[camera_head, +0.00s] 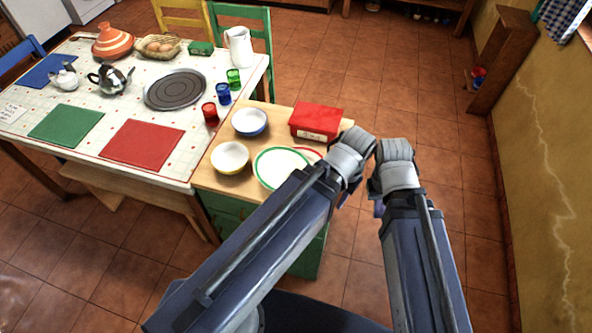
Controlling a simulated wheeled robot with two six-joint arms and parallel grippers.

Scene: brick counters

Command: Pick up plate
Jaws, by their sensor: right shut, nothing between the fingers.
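A white plate with a green rim (277,166) lies at the near side of a small wooden-topped cabinet. A plate with a red rim (311,154) shows only in part beside it, mostly hidden by the green-rimmed plate and my left arm. My left arm crosses over the right edge of the plates, and its gripper is hidden behind the arm. My right gripper (378,207) shows only as a small dark part beside my right arm, over the floor to the right of the cabinet. It is shut and empty, apart from the plates.
A blue bowl (250,122), a yellow bowl (230,157) and a red box (317,120) share the wooden top (275,107). The dining table (197,122) at left holds mats, cups, teapots and a jug. Floor is clear at right, before the yellow wall (550,150).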

